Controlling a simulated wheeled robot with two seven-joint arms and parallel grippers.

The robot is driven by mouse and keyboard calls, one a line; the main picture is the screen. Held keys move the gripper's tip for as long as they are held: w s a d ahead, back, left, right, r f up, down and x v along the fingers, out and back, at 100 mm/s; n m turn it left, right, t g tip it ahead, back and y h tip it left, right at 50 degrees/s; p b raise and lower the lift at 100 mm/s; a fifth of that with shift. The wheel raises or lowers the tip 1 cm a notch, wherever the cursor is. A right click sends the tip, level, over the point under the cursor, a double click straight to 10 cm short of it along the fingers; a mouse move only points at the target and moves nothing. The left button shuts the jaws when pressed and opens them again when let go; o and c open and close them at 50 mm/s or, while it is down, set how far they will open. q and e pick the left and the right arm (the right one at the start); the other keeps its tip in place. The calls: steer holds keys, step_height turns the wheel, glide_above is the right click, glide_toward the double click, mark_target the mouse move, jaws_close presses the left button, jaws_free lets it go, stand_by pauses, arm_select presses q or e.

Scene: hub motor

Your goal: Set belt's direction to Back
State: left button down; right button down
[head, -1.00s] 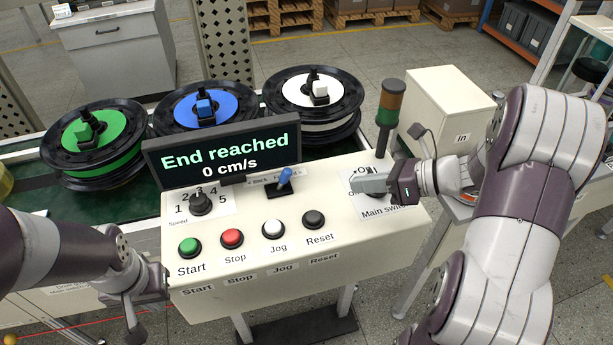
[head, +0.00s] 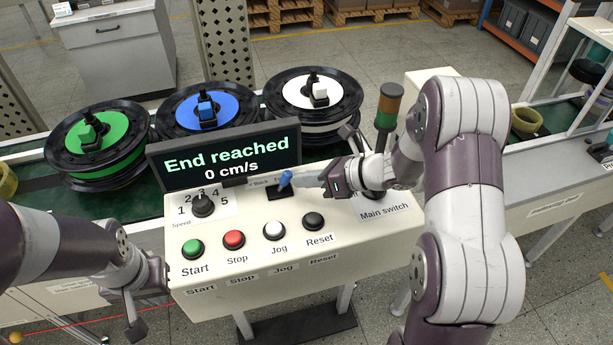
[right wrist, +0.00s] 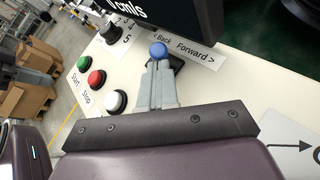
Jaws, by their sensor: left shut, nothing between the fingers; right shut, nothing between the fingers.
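The direction lever (head: 285,178) has a blue knob and stands on the control box between the labels Back and Forward. In the head view it leans right, to the Forward side. The blue knob (right wrist: 158,50) also shows in the right wrist view, just beyond my fingertips. My right gripper (head: 300,180) is shut and empty, at the right side of the lever; I cannot tell whether it touches. Its fingers (right wrist: 158,78) lie together in the right wrist view. My left gripper (head: 136,325) is shut and empty, low at the left of the box.
The display (head: 225,158) behind the lever reads "End reached, 0 cm/s". A speed knob (head: 203,205) and several push buttons, including Jog (head: 273,230), lie near the lever. A signal tower (head: 389,105) stands at the right. Spools (head: 205,108) sit on the belt behind.

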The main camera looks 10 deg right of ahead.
steer(key=shift+a+r+n+h, duration=0.4)
steer(key=shift+a+r+h, duration=0.15)
steer(key=shift+h, duration=0.45)
steer(key=shift+a+r+g+h, duration=0.3)
steer(key=shift+a+h, duration=0.15)
steer(key=shift+h, duration=0.05)
steer(key=shift+s+a+r+n+h+p, duration=0.1)
steer(key=shift+a+r+n+h+p, duration=0.2)
steer(key=shift+a+n+h+p, duration=0.55)
steer(key=shift+a+h, duration=0.35)
steer(key=shift+h, duration=0.5)
steer(key=shift+a, duration=0.5)
steer(key=shift+r+p, duration=0.15)
steer(key=shift+p, duration=0.15)
steer(key=shift+r+p, duration=0.7)
steer(key=shift+r, duration=0.05)
